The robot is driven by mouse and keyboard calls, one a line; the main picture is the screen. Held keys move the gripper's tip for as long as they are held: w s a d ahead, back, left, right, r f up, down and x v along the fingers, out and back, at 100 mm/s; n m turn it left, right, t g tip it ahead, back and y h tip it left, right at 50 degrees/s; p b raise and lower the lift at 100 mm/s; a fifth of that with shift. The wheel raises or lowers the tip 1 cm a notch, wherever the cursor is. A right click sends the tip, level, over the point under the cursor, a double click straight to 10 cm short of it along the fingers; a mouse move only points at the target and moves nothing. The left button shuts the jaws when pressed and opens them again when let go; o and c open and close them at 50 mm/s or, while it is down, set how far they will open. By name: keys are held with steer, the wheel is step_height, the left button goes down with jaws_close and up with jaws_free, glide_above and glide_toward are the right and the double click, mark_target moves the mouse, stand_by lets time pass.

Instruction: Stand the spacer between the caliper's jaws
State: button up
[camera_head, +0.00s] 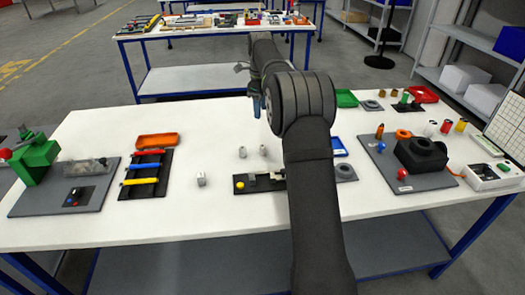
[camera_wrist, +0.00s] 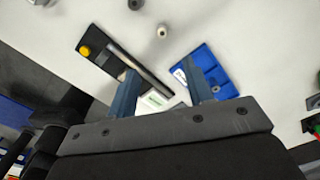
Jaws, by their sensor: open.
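The caliper is on a dark base (camera_head: 262,185) with a yellow knob (camera_head: 239,185), at the table's front middle, partly hidden by my arm. In the wrist view its dark base (camera_wrist: 99,52) and yellow knob show at upper left; the jaws cannot be made out clearly. Small grey pieces stand on the white table: one (camera_head: 242,152), another (camera_head: 263,150), and a larger one (camera_head: 201,179) to the left. I cannot tell which is the spacer. One grey piece (camera_wrist: 161,31) stands ahead of my gripper. My gripper (camera_wrist: 161,90) is open, its two blue fingers apart, above the table.
A blue tray (camera_wrist: 207,72) lies beside the right finger, and a white labelled piece (camera_wrist: 156,99) shows between the fingers. An orange tray (camera_head: 157,141) and a rack of coloured tools are left; a black fixture (camera_head: 421,153) is right.

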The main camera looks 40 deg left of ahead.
steer(key=m, duration=0.2)
glide_toward(262, 146)
steer(key=f, duration=0.5)
steer(key=shift+s+a+f, duration=0.15)
steer(key=shift+s, duration=0.05)
steer(key=shift+w+f, duration=0.15)
steer(key=shift+f, duration=1.2)
steer(key=shift+w+f, duration=0.1)
steer(key=shift+f, duration=1.2)
jaws_close()
